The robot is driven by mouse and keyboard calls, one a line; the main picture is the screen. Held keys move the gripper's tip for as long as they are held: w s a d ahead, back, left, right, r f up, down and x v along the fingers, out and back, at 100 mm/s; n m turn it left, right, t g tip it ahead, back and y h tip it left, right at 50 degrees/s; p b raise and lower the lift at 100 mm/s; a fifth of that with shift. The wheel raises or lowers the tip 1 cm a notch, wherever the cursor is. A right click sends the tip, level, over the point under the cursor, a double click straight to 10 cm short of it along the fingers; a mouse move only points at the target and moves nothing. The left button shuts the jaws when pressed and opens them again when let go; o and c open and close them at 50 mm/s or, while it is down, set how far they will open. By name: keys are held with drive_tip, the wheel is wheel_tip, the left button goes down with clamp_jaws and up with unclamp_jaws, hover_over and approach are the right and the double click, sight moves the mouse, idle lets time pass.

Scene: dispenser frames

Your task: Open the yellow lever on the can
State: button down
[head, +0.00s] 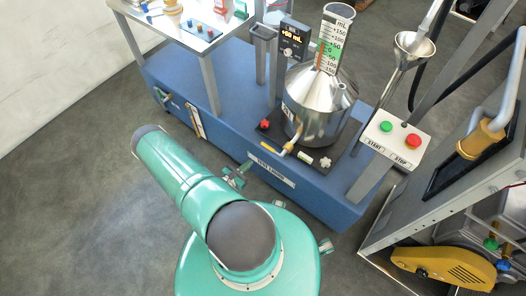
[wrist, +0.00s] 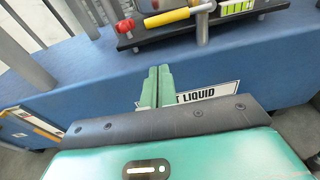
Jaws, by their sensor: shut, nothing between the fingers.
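The metal can (head: 315,112) stands on a black plate on the blue base, with a graduated scale on its neck. The yellow lever (head: 269,149) sits low at the can's front, beside its outlet pipe. In the wrist view the yellow lever (wrist: 167,17) lies nearly level at the top, its right end at a metal fitting (wrist: 202,25). My gripper (head: 235,178) is in front of the blue base, below and left of the lever and apart from it. In the wrist view my gripper (wrist: 158,72) has its green fingers together, empty, below the lever; they partly cover the label.
A red knob (wrist: 125,25) is just left of the lever, and a green level vial (wrist: 237,6) is to its right. The label (head: 271,171) is on the blue base (head: 190,85). A button box (head: 396,138) and funnel (head: 413,46) stand right of the can.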

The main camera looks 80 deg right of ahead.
sight(270, 148)
drive_tip(key=shift+s+a+f+n+t, duration=0.15)
drive_tip(key=shift+s+f+n+t, duration=0.15)
drive_tip(key=shift+s+f, duration=0.45)
drive_tip(key=x, duration=1)
drive_tip(key=shift+s+r, duration=0.1)
drive_tip(key=shift+w+a+r, duration=0.15)
drive_tip(key=shift+r, duration=0.85)
drive_tip(key=shift+w+a+r, duration=0.15)
drive_tip(key=shift+a+r, duration=0.05)
drive_tip(key=shift+r, duration=0.8)
